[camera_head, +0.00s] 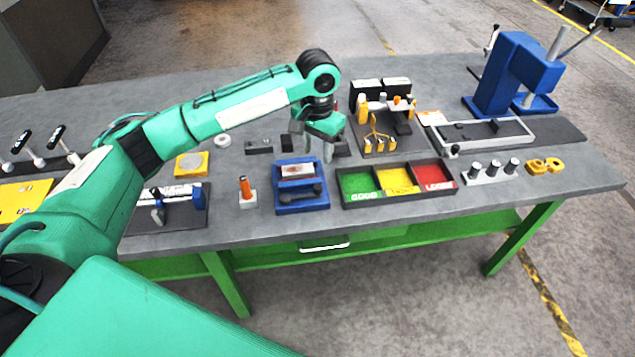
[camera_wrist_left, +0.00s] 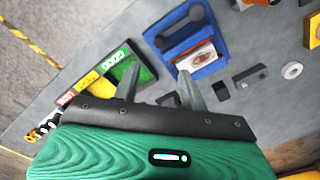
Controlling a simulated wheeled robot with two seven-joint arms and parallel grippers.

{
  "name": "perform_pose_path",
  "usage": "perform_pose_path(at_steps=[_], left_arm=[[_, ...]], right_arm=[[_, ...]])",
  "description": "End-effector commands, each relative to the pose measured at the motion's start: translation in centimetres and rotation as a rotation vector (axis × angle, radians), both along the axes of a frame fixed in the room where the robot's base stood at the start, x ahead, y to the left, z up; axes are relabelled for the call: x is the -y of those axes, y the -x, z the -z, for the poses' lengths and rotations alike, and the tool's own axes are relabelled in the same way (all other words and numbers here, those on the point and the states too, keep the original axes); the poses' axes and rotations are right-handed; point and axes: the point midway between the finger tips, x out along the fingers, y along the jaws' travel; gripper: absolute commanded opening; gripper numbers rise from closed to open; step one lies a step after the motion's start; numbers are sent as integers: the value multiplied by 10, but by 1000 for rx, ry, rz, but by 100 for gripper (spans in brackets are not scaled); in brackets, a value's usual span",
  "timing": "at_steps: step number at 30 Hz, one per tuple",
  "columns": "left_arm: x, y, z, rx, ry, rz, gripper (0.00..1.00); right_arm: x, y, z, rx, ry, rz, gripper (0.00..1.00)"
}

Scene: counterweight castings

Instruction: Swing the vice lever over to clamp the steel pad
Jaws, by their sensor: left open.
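A small vice (camera_head: 200,196) with a blue jaw block, a pale bar and a short lever (camera_head: 157,213) stands on a dark plate at the front left of the bench. I cannot tell whether its jaws hold anything. A pale, brown-marked pad (camera_head: 298,170), perhaps the steel pad, lies in a blue fixture (camera_head: 302,208) near the front middle; the pad (camera_wrist_left: 195,58) also shows in the left wrist view. My left gripper (camera_head: 318,152) is open and empty, above and just behind the blue fixture, fingers pointing down. My right gripper is not in view.
An orange-handled tool (camera_head: 246,188) stands between vice and blue fixture. A sorting tray (camera_head: 398,199) with green, yellow and red bins lies to the right. A yellow block (camera_head: 191,164) sits behind the vice; a blue press (camera_head: 510,75) stands at the back right.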

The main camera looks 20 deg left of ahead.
Motion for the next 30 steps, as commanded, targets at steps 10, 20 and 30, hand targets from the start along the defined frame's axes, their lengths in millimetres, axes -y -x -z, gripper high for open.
perform_pose_path(at_steps=[10,20,30], left_arm=[[0,2,69,-4,-2,1,43],[0,1,119,-1,-1,2,43],[0,1,126,1,-1,2,43]], right_arm=[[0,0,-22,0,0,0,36],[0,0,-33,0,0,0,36],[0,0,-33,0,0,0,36]])
